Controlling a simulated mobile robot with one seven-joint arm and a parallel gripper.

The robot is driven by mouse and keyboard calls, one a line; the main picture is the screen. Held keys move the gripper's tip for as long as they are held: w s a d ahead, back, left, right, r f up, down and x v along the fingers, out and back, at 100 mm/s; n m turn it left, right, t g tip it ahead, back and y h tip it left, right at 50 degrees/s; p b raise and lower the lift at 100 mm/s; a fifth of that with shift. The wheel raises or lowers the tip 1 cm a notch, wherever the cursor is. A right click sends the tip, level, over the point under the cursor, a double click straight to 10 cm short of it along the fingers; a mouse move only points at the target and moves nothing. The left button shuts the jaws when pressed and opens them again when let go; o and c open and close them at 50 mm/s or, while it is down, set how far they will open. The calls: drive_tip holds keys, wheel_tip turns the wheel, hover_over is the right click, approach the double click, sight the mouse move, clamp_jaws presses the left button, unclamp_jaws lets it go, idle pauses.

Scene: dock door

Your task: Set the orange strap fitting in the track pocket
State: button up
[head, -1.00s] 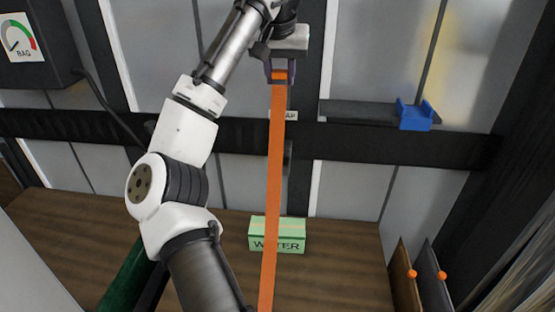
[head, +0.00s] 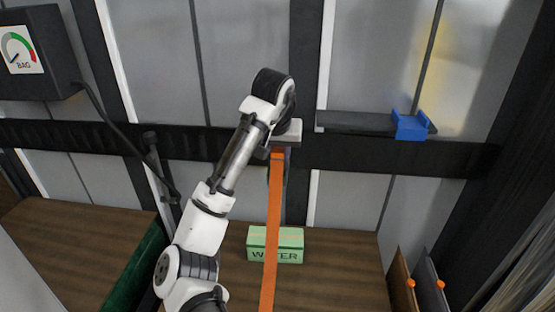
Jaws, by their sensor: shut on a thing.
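My gripper (head: 278,151) is shut on the orange strap fitting (head: 277,154) in front of the black wall track (head: 400,156). The orange strap (head: 272,230) runs from the fitting down past the bottom edge of the view. The gripper is level with the track, where a dark upright crosses it. The gripper and wrist hide the track behind them, so the pocket does not show. I cannot tell whether the fitting touches the track.
A green box marked WATER (head: 288,245) sits low behind the strap. A dark shelf (head: 355,122) carries a blue bracket (head: 409,127) at right. A BAG gauge box (head: 30,55) hangs upper left. Boards with orange knobs (head: 411,284) stand lower right.

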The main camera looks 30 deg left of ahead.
drive_tip(key=shift+f, duration=1.2)
drive_tip(key=shift+f, duration=0.15)
drive_tip(key=o, duration=1)
drive_tip(key=v, duration=1.2)
